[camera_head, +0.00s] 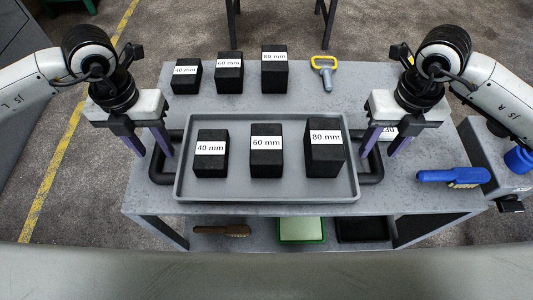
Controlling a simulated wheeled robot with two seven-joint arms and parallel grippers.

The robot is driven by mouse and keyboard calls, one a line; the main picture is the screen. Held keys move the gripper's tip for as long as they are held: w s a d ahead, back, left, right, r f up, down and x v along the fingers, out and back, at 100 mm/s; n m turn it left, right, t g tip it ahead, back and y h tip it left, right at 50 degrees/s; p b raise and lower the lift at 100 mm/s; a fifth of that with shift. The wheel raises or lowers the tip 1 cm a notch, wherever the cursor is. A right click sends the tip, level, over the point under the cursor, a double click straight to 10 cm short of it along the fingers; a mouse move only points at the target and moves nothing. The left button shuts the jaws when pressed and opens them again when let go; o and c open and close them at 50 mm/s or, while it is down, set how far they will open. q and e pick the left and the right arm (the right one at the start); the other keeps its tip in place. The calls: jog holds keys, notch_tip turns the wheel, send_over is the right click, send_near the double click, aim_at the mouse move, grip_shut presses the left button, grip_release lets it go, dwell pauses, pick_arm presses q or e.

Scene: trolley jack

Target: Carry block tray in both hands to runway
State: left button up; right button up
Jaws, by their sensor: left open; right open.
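The block tray (266,193) is a shallow grey tray on the workbench, with a black handle at each end. It holds three black blocks labelled 40 mm (210,165), 60 mm (266,160) and 80 mm (324,155). My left gripper (149,143) is open at the tray's left handle (156,165). My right gripper (380,143) is open at the tray's right handle (372,170). The fingers overlap the handles in view; I cannot tell whether they touch them. No runway is identifiable.
Three more labelled black blocks (229,77) stand along the bench's back edge, beside a yellow-handled tool (324,69). A blue brush (453,176) lies at right. A green tray (301,230) and a brown brush (222,230) are on the lower shelf. Yellow floor line (67,140) at left.

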pick_arm(q)
jog(key=shift+f, duration=0.75)
pick_arm(e)
jog(key=shift+f, duration=0.8)
pick_arm(q)
jog(key=shift+c, duration=0.5)
pick_arm(e)
jog(key=shift+c, duration=0.5)
pick_arm(q)
grip_shut()
pick_arm(e)
grip_shut()
